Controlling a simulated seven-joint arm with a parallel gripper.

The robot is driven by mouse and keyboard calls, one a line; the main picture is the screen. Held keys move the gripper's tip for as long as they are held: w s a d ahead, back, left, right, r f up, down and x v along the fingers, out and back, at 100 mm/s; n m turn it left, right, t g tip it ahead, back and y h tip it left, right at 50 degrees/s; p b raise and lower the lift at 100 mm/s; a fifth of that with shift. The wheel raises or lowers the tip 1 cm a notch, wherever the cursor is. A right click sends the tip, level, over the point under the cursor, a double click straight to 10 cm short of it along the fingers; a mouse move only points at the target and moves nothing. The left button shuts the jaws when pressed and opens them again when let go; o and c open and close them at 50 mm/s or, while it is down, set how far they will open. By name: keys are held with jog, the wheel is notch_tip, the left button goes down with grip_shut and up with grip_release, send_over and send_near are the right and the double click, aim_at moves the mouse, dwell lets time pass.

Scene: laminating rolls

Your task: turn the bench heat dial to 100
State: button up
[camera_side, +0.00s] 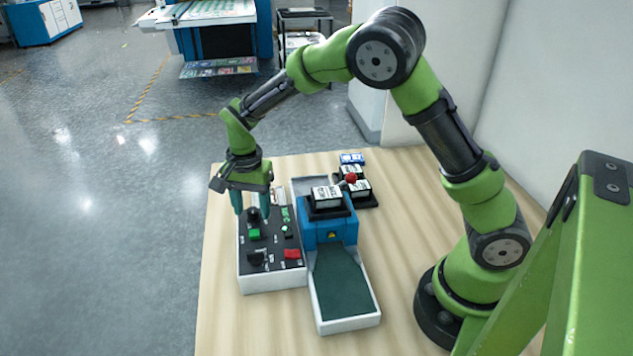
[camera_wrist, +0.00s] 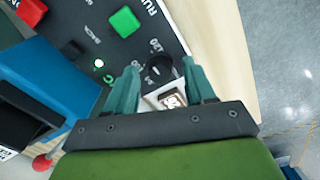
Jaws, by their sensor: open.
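The control panel (camera_side: 271,244) is a black-faced white box on the left of the table. Its round black dial (camera_side: 253,214) is at the far-left end of the face and also shows in the wrist view (camera_wrist: 159,68), with white numbers printed beside it. My gripper (camera_side: 252,212) is open and points down over the dial. In the wrist view its teal fingertips (camera_wrist: 161,66) appear one on each side of the dial. I cannot tell whether they touch it. The dial's pointer and exact setting are too dark and small to read.
A green button (camera_side: 254,234), a second black knob (camera_side: 255,258) and a red switch (camera_side: 292,253) share the panel. The blue laminator (camera_side: 329,233) stands close on the right. Labelled boxes (camera_side: 351,172) and a red ball (camera_side: 351,178) are behind it.

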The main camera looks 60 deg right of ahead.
grip_shut()
jog(key=shift+n, duration=0.4)
jog(key=n, duration=1.1)
dwell(0.5)
grip_release()
